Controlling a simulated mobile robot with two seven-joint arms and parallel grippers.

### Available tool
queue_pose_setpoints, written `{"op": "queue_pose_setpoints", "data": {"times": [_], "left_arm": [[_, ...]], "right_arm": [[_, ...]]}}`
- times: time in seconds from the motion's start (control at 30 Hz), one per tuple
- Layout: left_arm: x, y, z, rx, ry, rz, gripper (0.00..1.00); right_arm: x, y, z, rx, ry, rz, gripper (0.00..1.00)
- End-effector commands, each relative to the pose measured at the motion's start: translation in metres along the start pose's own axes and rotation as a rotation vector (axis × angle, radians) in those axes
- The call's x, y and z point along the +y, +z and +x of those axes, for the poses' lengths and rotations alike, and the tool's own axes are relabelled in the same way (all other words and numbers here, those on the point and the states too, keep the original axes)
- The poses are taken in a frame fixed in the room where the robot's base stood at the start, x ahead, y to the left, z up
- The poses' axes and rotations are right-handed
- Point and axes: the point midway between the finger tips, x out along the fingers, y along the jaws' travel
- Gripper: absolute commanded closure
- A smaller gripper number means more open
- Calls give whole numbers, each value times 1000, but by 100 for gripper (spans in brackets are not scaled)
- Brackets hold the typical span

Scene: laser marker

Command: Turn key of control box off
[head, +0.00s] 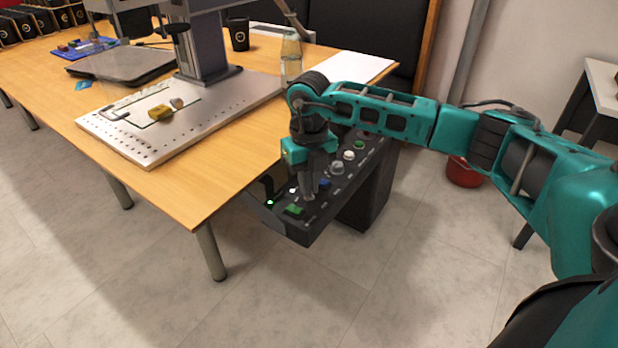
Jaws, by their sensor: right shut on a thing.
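The dark control box (328,222) stands beside the table's right end, its sloped panel facing up. The panel carries several controls: a green rocker (294,210), a blue button (324,184), a grey knob (337,168), a white button (349,155) and a green button (359,145). My right gripper (310,196) points down onto the panel's near part, between the green rocker and the blue button. It is shut on a small part there, likely the key, which the fingers mostly hide. I cannot read the key's angle. My left gripper is out of view.
The wooden table (215,190) holds a perforated metal plate (115,145), a closed laptop (122,64), a glass bottle (291,60), a black cup (238,34) and white paper (352,66). A red bucket (462,172) stands on the floor at right. The front floor is clear.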

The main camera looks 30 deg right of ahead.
Motion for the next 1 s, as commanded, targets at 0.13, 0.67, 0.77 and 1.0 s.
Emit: {"op": "queue_pose_setpoints", "data": {"times": [0.13,0.67,0.77,1.0], "left_arm": [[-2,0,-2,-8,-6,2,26],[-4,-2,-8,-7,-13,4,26],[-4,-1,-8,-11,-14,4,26],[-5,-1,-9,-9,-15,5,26]], "right_arm": [[0,0,-2,-1,0,-138,100],[0,0,-2,-1,-1,-641,100],[0,0,-2,-1,-1,-736,100],[0,1,-2,-2,-1,-955,100]]}}
